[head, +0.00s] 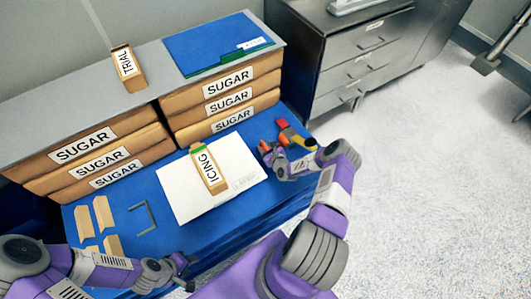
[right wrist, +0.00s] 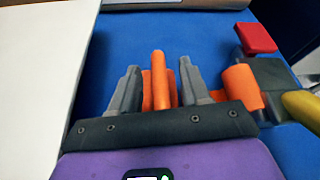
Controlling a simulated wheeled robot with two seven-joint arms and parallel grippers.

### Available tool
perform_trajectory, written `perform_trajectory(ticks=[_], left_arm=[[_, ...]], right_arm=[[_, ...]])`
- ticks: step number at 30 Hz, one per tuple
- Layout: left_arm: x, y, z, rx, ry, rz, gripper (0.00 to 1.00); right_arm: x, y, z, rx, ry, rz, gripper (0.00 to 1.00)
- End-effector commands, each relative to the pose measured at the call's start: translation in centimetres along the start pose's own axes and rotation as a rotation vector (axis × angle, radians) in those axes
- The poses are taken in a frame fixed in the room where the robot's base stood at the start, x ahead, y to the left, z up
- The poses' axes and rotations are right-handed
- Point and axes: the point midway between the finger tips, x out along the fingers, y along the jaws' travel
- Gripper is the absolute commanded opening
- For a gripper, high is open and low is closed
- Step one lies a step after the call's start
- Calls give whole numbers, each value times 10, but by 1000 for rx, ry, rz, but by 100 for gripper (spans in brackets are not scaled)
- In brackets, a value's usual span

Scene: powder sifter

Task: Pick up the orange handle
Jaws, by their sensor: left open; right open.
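An orange handle (right wrist: 158,72) shows between the two grey fingers of my right gripper (right wrist: 158,66) in the right wrist view. The fingers stand apart on either side of it, with gaps between. A wider orange part (right wrist: 240,84) lies to the right, outside the fingers, against a dark block. In the head view my right gripper (head: 270,153) is low at the right side of the blue worktop, and orange parts (head: 284,138) show beside it. The gripper partly hides the handle there. My left gripper (head: 184,266) is open and empty near the worktop's front edge.
A red block (right wrist: 256,38) and a yellow part (right wrist: 303,107) adjoin the dark block. A white board (head: 180,184) bears an ICING packet (head: 208,168). Tan pieces (head: 104,213) and a grey bracket (head: 143,217) lie left. SUGAR boxes (head: 228,84) stand behind.

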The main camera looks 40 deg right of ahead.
Motion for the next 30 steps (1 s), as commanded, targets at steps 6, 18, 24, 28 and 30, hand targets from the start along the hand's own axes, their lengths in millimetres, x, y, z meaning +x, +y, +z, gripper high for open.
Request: perform_trajectory(ticks=[6, 18, 24, 28, 30], left_arm=[[0, 0, 0, 0, 0, 0, 43], [0, 0, 0, 0, 0, 0, 43], [0, 0, 0, 0, 0, 0, 43], [-5, 2, 0, 0, 0, 0, 43], [-10, 4, 0, 0, 0, 0, 43]], right_arm=[[1, 0, 0, 1, 1, 0, 46], [0, 0, 0, 0, 0, 0, 0], [0, 0, 1, 0, -1, 0, 0], [-3, -3, 11, -1, -2, -1, 0], [-8, -6, 22, 0, -2, -1, 0]])
